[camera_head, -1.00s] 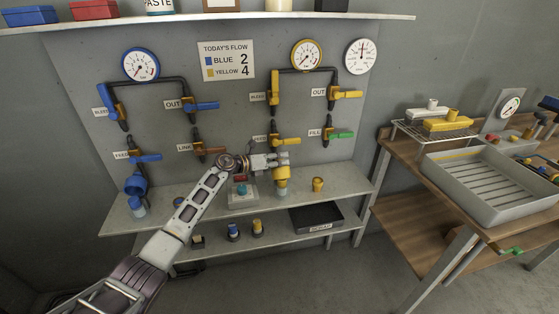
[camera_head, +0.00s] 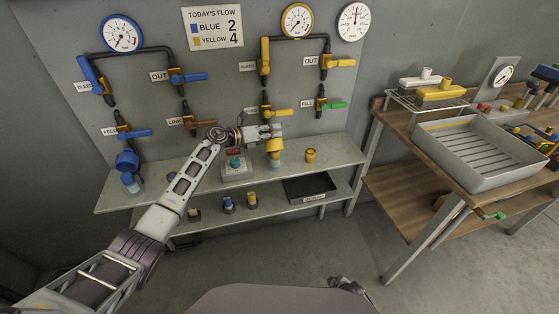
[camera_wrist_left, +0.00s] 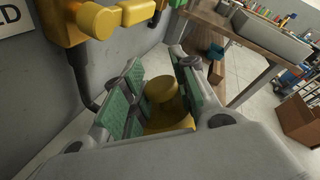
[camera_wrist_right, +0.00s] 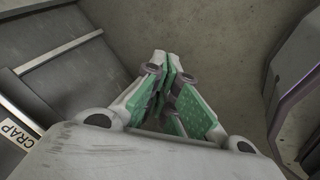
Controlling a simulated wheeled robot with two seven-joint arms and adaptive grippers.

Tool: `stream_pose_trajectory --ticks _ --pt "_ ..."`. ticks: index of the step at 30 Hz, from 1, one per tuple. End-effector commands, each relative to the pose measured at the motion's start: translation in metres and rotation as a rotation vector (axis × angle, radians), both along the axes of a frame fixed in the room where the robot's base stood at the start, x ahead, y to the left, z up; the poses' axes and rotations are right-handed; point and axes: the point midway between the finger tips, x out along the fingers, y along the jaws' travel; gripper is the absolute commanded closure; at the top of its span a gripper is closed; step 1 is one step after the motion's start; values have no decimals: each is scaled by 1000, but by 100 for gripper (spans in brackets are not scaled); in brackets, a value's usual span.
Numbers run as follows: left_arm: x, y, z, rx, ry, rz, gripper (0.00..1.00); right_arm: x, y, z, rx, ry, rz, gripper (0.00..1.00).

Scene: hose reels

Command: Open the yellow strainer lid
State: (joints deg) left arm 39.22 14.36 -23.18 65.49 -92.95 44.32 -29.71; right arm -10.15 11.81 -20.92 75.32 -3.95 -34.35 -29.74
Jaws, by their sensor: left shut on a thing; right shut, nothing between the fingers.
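The yellow strainer (camera_head: 274,147) hangs at the lower end of the yellow pipe run, above the wall shelf. My left gripper (camera_head: 277,132) is at it, shut on its yellow lid (camera_wrist_left: 163,92), which shows between the green-padded fingers in the left wrist view. The fingers hide part of the lid, and I cannot tell whether it has turned. My right gripper (camera_wrist_right: 168,85) is shut and empty. It hangs low, away from the strainer, and shows at the bottom of the head view (camera_head: 350,287).
The shelf (camera_head: 335,152) holds a yellow cup (camera_head: 310,155) and a small box with red and teal parts (camera_head: 235,165). A dark scrap tray (camera_head: 309,188) lies below. A wooden bench (camera_head: 405,140) stands right.

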Motion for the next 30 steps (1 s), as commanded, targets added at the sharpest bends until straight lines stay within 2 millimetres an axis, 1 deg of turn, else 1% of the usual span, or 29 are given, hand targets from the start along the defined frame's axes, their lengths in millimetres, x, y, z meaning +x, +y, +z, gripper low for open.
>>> stream_pose_trajectory --ticks 1,6,15,24,30 --pt "0 1 0 1 0 2 100 13 5 11 -24 -24 51 100" --pt "0 1 0 1 0 2 100 51 22 49 -117 -99 228 100" --pt "0 1 -1 1 0 2 100 104 54 116 -304 -230 526 100" --pt "0 1 -1 1 0 2 100 142 87 186 -518 -356 801 100" --pt "0 1 -1 1 0 2 100 158 109 232 -673 -436 971 100"
